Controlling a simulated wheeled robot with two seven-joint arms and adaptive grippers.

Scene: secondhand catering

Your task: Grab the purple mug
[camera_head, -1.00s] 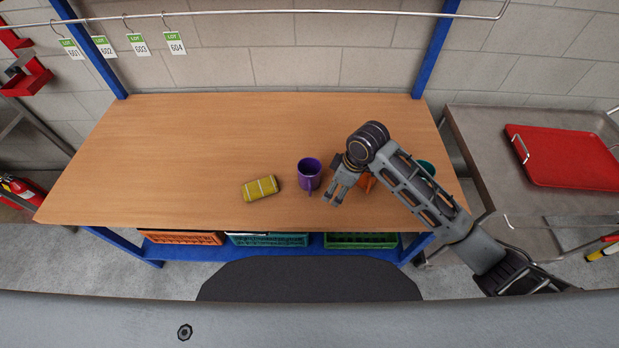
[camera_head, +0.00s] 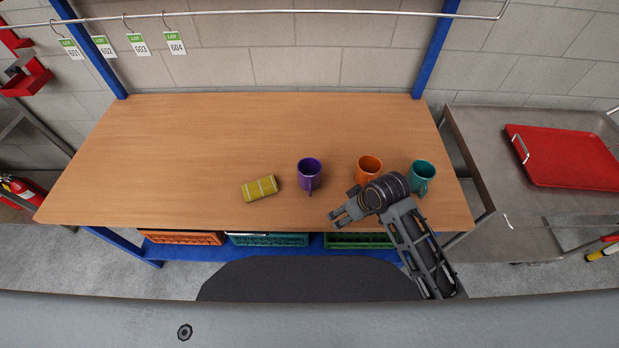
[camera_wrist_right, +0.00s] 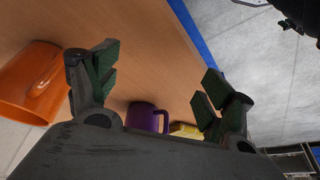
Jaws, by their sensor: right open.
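The purple mug (camera_head: 309,172) stands upright on the wooden table, its handle toward the front edge. My right gripper (camera_head: 336,220) is open and empty near the table's front edge, to the right of the purple mug and in front of it, apart from it. In the right wrist view the purple mug (camera_wrist_right: 146,116) shows beyond and between the two open fingers (camera_wrist_right: 150,88). My left gripper is not in view.
An orange mug (camera_head: 368,168) and a teal mug (camera_head: 422,176) stand right of the purple mug, close to my right wrist. A yellow object (camera_head: 260,188) lies left of it. The table (camera_head: 200,140) is clear at the back and left. A red tray (camera_head: 565,157) lies on a metal cart at right.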

